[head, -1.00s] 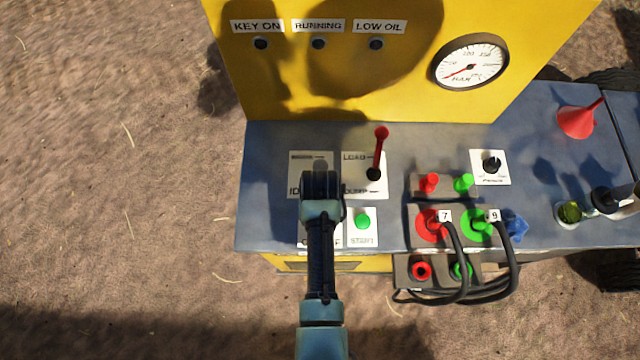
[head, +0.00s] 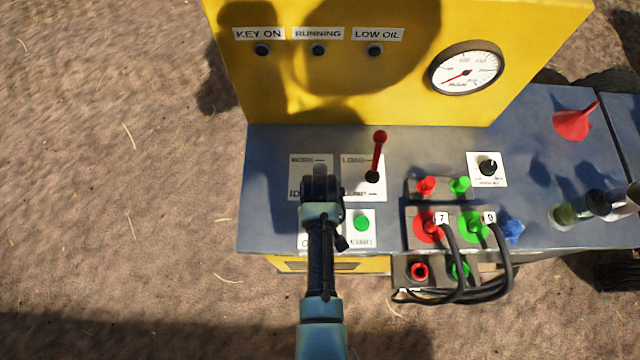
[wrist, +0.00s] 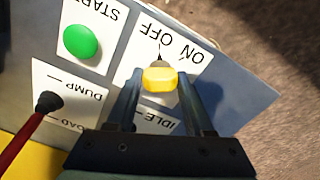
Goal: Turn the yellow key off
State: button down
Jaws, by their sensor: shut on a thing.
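The yellow key (wrist: 160,78) shows in the wrist view between the two fingers of my gripper (wrist: 160,82), which is shut on it. A white plate (wrist: 190,55) behind the key carries the words OFF and ON, upside down in this view. A small dark mark just beyond the key lies close to the word OFF. In the head view my gripper (head: 321,190) is over the left part of the panel, and my arm hides the key. The KEY ON lamp (head: 262,50) looks dark.
A green START button (head: 362,223) is close to the right of my wrist. A red-tipped lever (head: 379,150) stands behind it on the LOAD/DUMP plate. Red and green plugs with black cables (head: 455,230) are farther right. Bare ground lies to the left.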

jog(key=shift+w, duration=0.1)
jog(key=shift+c, duration=1.6)
grip_release()
notch_tip(320, 180, up, 13)
jog(key=shift+b, duration=0.35)
